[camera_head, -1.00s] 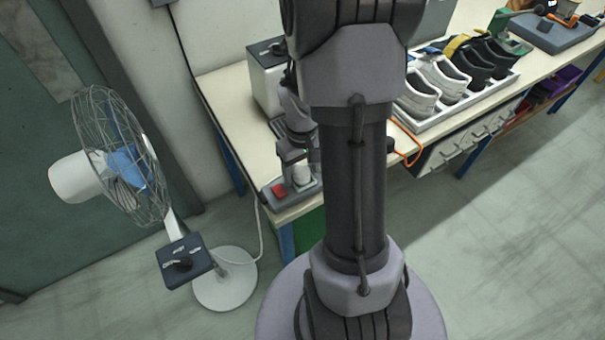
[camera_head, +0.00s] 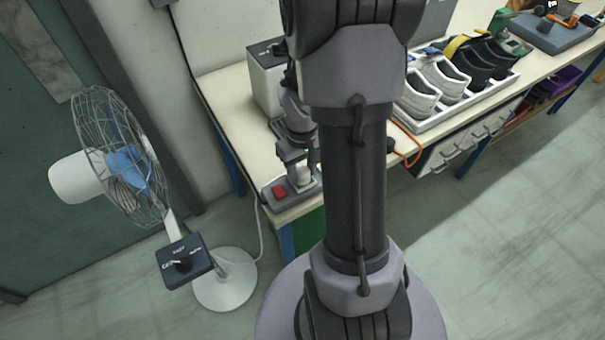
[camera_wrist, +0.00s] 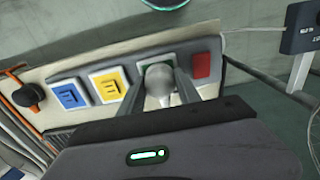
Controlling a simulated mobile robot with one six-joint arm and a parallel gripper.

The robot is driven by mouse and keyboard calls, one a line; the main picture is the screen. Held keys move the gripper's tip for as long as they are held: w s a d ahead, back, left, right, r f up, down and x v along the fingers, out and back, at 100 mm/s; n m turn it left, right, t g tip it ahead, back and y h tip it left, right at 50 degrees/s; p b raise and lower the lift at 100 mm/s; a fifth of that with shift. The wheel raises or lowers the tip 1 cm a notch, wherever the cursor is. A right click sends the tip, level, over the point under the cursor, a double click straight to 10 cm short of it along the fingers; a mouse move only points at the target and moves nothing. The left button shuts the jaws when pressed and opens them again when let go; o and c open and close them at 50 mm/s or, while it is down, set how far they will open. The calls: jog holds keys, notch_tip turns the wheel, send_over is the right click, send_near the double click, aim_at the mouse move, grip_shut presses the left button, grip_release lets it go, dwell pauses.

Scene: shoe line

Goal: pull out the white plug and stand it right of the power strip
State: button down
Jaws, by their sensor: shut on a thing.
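The white plug (camera_wrist: 159,88) is between the two fingers of my gripper (camera_wrist: 160,92) in the wrist view. The gripper is shut on it. In the head view the plug (camera_head: 306,178) shows below my gripper (camera_head: 300,172), partly hidden by the fingers. The power strip (camera_head: 284,203) lies at the bench's near left corner. Its red switch (camera_head: 279,191) is at the end, also visible in the wrist view (camera_wrist: 202,66).
The bench (camera_head: 226,92) holds a white box (camera_head: 265,78) and a shoe tray (camera_head: 440,118). A fan (camera_head: 115,160) stands left. My arm hides part of the bench.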

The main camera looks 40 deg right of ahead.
aim_at(302, 170)
jog(key=shift+r+p, duration=2.45)
jog(key=shift+r, duration=0.6)
jog(key=shift+f, duration=0.1)
